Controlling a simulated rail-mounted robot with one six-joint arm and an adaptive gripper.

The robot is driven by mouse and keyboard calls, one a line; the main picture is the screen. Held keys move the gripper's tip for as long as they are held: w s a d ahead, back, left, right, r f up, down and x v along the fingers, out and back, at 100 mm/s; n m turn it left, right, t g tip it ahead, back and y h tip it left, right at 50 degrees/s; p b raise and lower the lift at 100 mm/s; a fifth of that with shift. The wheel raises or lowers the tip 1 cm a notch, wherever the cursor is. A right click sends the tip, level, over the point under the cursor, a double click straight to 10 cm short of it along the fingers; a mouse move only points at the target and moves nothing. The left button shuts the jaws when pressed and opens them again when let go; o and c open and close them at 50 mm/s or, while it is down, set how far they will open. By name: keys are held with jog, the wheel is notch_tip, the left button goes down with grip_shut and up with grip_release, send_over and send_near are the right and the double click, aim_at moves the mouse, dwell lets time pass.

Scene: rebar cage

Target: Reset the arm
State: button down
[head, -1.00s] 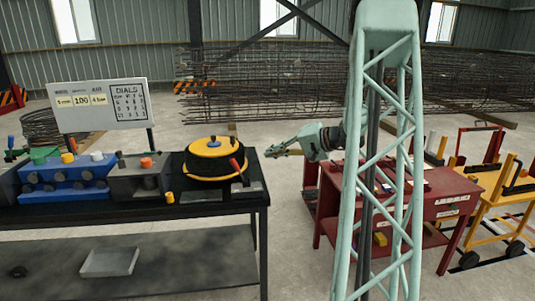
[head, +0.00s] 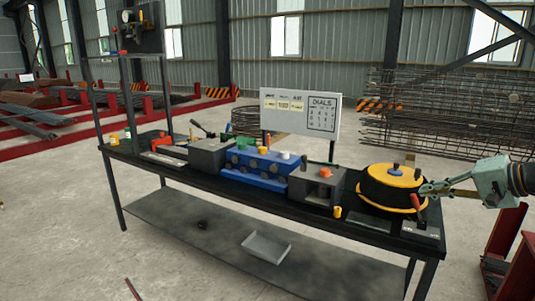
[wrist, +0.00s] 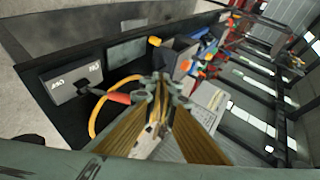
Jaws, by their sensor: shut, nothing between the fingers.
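My gripper (head: 430,188) is at the right in the head view, at the right side of the round black-and-yellow drum (head: 391,189) on the bench. Its fingers are shut and empty. In the wrist view the two fingers (wrist: 166,92) come together near the middle of the picture. A red-tipped lever (wrist: 118,97) and a yellow curved edge (wrist: 98,118) show just left of the fingertips there. I cannot tell whether the fingertips touch the drum.
The black bench (head: 160,163) carries a blue block unit (head: 255,169), grey boxes (head: 316,186) and a dials board (head: 300,113). A grey tray (head: 266,247) lies on its lower shelf. Red furniture (head: 522,270) stands at lower right.

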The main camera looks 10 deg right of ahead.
jog(key=s+a+r+n+g+y, duration=0.1)
jog(key=a+r+n+g, duration=0.15)
jog(key=a, duration=0.85)
jog(key=s+a+r+n+g, duration=0.1)
jog(key=a+r, duration=0.2)
jog(key=a, duration=0.7)
jog(key=s+a+r+n+g, duration=0.1)
jog(key=s+a+r+g, duration=0.1)
jog(key=s+a, duration=0.5)
jog(key=s+a+r+n+g, duration=0.15)
jog(key=s+a, duration=0.25)
jog(key=a, duration=0.7)
jog(key=s+a+r+n+h, duration=0.1)
jog(key=s+a+n+h, duration=0.15)
jog(key=s+a, duration=0.55)
jog(key=s+d+f+n+h, duration=0.1)
jog(key=s+d+h, duration=0.2)
jog(key=s, duration=1.6)
jog(key=shift+d+f, duration=0.2)
